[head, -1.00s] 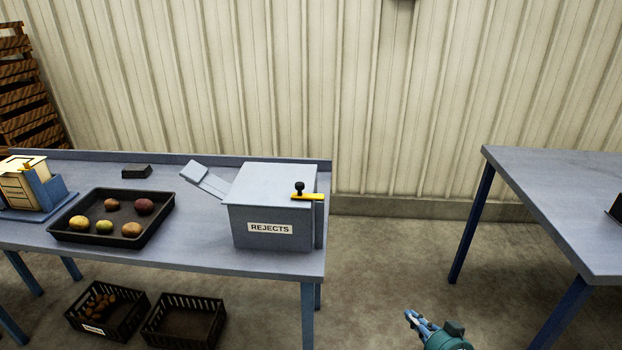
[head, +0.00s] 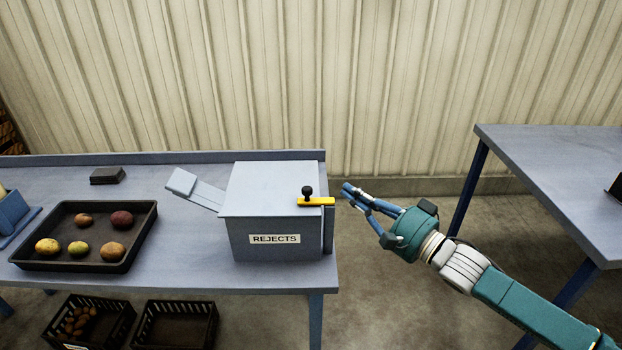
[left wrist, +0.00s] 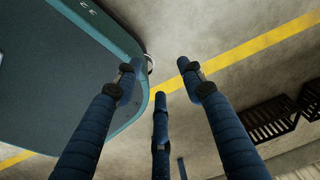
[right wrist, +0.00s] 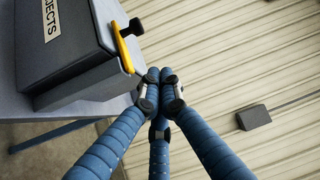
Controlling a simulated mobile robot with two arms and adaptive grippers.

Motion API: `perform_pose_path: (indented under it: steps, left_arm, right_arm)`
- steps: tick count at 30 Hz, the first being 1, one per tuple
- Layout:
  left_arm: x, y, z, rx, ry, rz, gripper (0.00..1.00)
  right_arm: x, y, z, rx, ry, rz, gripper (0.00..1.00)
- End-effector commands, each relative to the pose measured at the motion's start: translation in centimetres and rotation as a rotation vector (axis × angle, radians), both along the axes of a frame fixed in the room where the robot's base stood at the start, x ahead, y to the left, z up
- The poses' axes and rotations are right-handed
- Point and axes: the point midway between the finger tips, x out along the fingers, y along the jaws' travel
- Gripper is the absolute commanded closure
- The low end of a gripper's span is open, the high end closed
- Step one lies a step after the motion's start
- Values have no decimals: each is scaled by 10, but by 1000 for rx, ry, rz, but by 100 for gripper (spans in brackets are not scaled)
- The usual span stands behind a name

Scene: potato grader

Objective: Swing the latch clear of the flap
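The yellow latch (head: 318,201) with its black knob (head: 307,191) lies on the top right edge of the grey REJECTS box (head: 262,225). Its yellow end reaches over the top of the upright flap (head: 329,232) on the box's right side. The latch also shows in the right wrist view (right wrist: 122,48). My right gripper (head: 348,190) is just right of the latch, apart from it. Its fingertips are together and empty, and they also show in the right wrist view (right wrist: 160,80). My left gripper (left wrist: 160,80) is spread open and empty, out of the head view.
A dark tray (head: 28,265) with several potatoes stands on the bench left of the box. A chute (head: 197,190) slopes at the box's left side. Black crates (head: 176,308) sit below. Another table (head: 560,170) is at right. Open floor lies between the tables.

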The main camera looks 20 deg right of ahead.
Motion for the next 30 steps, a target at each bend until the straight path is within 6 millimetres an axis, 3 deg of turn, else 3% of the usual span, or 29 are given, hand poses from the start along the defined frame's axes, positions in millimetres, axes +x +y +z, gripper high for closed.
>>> perform_pose_path:
  steps: [3, 6, 8, 11, 16, 19, 28, 30]
  left_arm:
    - [-44, -20, -4, -19, 62, 0, 60]
    - [-70, -30, -5, -30, 98, -5, 60]
    - [-76, -31, -4, -31, 105, -6, 60]
    - [-69, -26, -1, -25, 96, -6, 60]
    - [-33, -17, 8, -17, 45, -5, 60]
    - [-21, -16, 12, -17, 27, -2, 60]
    - [-38, -14, 19, -14, 52, 0, 60]
    - [-45, -14, 22, -14, 62, 0, 60]
  right_arm:
    - [0, 0, 0, -1, 0, 0, 100]
    - [2, 0, 1, 0, -1, -1, 100]
    - [5, 2, 2, 0, -1, -2, 100]
    - [15, 6, 4, 0, -2, -2, 100]
    - [41, 19, 8, 3, -5, -2, 100]
    - [56, 27, 9, 2, -3, -3, 100]
    - [92, 46, 12, -1, -2, -1, 100]
    - [81, 50, 7, 0, 4, 1, 100]
